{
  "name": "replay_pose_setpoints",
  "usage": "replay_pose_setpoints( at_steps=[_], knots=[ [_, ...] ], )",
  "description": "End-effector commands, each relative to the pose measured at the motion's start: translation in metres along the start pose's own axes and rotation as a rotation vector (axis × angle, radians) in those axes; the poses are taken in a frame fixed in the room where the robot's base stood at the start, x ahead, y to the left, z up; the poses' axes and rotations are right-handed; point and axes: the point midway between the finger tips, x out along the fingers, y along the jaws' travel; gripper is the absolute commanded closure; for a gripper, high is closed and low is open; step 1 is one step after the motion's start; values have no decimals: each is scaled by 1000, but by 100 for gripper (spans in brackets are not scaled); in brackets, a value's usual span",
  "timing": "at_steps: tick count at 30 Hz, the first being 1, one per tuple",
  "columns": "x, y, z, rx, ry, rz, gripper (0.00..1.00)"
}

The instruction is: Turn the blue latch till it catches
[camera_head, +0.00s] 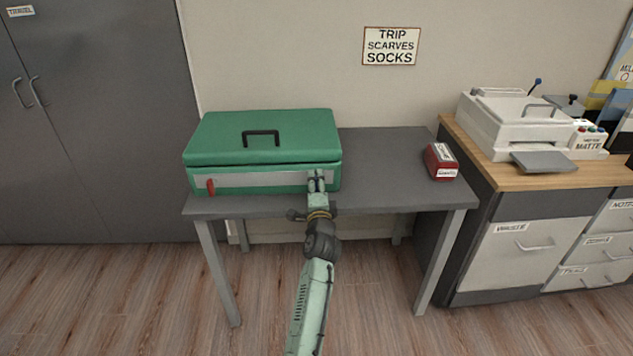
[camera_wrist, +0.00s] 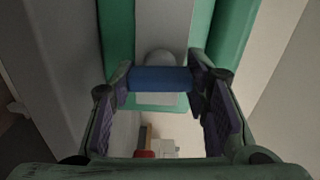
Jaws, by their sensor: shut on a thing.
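The green case (camera_head: 262,138) stands on the grey table with its lid down and a black handle on top. A pale grey strip runs along its front. The blue latch (camera_wrist: 160,79) shows in the wrist view between my fingers, lying across that strip, with a grey round boss behind it. My gripper (camera_head: 316,178) is at the right end of the case front, shut on the blue latch, and it also shows in the wrist view (camera_wrist: 162,84). In the head view my gripper hides the latch. A red latch (camera_head: 211,187) stands upright at the front's left end.
A red labelled box (camera_head: 441,161) sits on the grey table (camera_head: 385,160) to the right, with bare tabletop between it and the case. A wooden-topped cabinet (camera_head: 480,160) bearing a white machine (camera_head: 513,125) adjoins on the right. A grey wardrobe (camera_head: 90,120) stands left.

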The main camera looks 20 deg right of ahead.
Motion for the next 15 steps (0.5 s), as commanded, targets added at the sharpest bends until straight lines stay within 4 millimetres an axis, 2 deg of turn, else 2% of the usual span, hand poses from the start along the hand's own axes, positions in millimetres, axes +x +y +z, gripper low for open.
replay_pose_setpoints(
  at_steps=[15],
  knots=[
    [0, 0, 0, 93, 0, -1, 85]
  ],
)
